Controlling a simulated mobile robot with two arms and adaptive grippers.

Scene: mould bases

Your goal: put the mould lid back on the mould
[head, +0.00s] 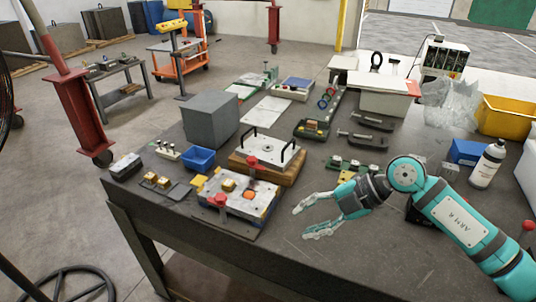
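The mould lid (268,153) appears to be the pale metal plate with two black handles, lying on a wooden block (284,175) in the middle of the bench. The mould (234,204) sits in front of it and slightly left, its top uncovered, with a brass-coloured piece (228,185) and an orange round spot (249,195) on it. Red knobs show at the mould's front and back. My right gripper (302,222) is open and empty, right of the mould, its fingers pointing left and apart from both parts. My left gripper is out of view.
A grey block (210,119) and blue bin (199,158) stand left of the lid. Clamps (364,142) lie behind my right gripper. A white bottle (487,165) and yellow bin (506,117) stand at right. The bench front (310,262) is clear.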

